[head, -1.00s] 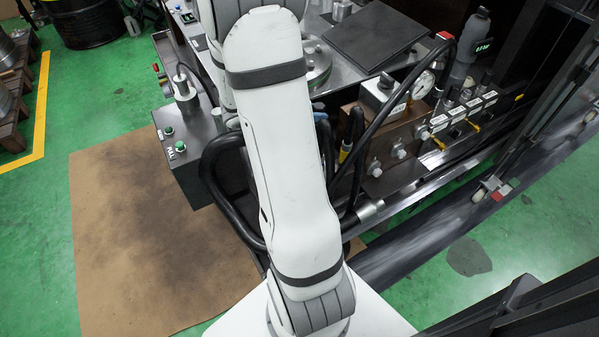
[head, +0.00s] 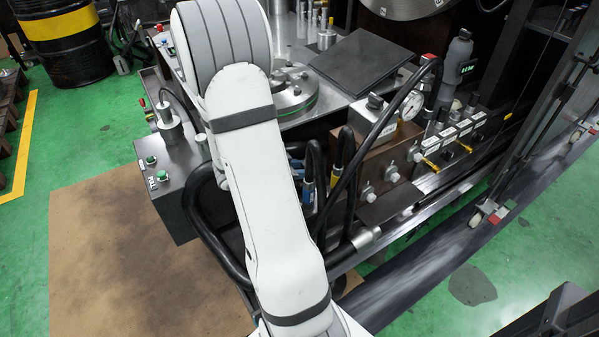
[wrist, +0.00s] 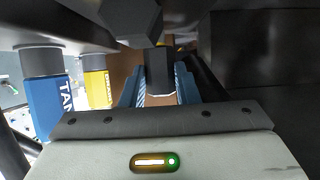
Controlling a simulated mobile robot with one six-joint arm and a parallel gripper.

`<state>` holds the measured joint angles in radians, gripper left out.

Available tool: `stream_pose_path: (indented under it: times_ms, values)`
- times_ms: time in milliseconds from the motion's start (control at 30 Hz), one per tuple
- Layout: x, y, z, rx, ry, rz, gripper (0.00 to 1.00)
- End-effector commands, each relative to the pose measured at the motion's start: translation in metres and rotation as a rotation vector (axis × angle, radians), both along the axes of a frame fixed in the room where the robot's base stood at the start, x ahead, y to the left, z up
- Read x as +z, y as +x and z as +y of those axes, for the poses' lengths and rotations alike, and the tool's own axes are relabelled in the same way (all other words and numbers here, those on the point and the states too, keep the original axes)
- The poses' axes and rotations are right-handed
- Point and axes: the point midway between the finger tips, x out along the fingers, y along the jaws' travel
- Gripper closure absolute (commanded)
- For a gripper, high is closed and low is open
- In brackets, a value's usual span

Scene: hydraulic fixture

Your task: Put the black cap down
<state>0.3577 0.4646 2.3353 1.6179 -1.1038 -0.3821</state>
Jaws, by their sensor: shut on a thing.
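My gripper (wrist: 158,84) shows in the wrist view with its two blue fingers closed on a dark piece between them. This piece looks like the black cap (wrist: 158,68), though its outline is partly lost in shadow. A larger dark faceted body (wrist: 132,20) hangs above it at the top of the picture; I cannot tell whether they touch. In the head view my own arm hides the gripper and the cap.
A blue TANK sleeve (wrist: 47,98) and a yellow sleeve (wrist: 97,88) stand left of the fingers. A dark block (wrist: 262,65) closes off the right. In the head view, black hoses (head: 345,175), a brown valve block (head: 380,150) and a control box (head: 170,190) crowd the arm.

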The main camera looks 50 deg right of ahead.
Motion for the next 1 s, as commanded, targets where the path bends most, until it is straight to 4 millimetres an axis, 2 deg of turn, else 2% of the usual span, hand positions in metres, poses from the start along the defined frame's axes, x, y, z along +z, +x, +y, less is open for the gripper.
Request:
stream_pose_path:
  times_ms: [367,400,633,867,1000]
  values:
    - [-0.007,0.0,0.0,0.0,0.0,0.0,0.96]
    - [-0.006,0.0,0.0,0.0,0.0,-0.001,0.69]
    - [-0.006,0.0,0.0,0.0,0.0,-0.001,0.5]
    - [-0.005,0.0,-0.001,-0.001,0.0,0.0,0.5]
    - [0.005,0.0,0.001,-0.001,0.0,-0.002,0.5]
